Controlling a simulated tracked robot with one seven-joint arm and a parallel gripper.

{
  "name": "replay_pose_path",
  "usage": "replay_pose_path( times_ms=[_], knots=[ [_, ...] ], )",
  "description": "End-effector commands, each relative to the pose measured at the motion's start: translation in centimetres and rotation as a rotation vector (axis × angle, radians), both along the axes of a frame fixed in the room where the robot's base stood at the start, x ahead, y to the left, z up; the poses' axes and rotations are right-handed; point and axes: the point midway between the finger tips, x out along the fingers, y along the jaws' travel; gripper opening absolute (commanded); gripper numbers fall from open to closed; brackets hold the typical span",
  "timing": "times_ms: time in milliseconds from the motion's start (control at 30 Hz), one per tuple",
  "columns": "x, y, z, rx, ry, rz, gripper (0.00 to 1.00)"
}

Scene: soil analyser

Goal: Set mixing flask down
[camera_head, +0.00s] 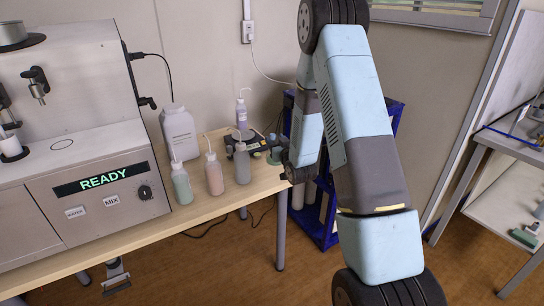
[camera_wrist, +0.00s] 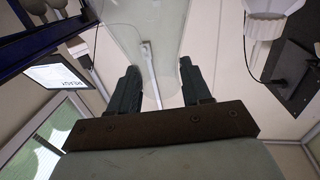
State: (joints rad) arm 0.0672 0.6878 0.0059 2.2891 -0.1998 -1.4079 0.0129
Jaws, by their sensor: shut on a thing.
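My gripper (camera_wrist: 160,85) is shut on the mixing flask (camera_wrist: 148,28), a clear glass body that reaches up between and beyond the two dark fingers in the wrist view. In the head view my gripper (camera_head: 290,172) is low at the right end of the workbench (camera_head: 215,205), partly hidden by my own arm. The flask is hard to make out there, and I cannot tell whether it touches the bench.
The analyser (camera_head: 90,165), with a READY screen (camera_head: 90,182), fills the bench's left side. Several squeeze bottles (camera_head: 214,175) and a large white jar (camera_head: 179,132) stand beside it. A dark device (camera_head: 228,142) lies behind them. A blue rack (camera_head: 325,228) stands past the bench end.

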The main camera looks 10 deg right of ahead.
Motion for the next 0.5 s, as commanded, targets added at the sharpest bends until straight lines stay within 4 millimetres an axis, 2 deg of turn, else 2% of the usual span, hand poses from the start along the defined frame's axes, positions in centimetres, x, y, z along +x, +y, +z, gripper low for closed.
replay_pose_path(
  times_ms=[300, 500],
  knots=[
    [3.5, 0.1, -4.2, 0.0, 0.001, 0.002, 0.19],
    [4.6, 0.2, -5.3, 0.0, 0.0, 0.002, 0.19]
  ],
)
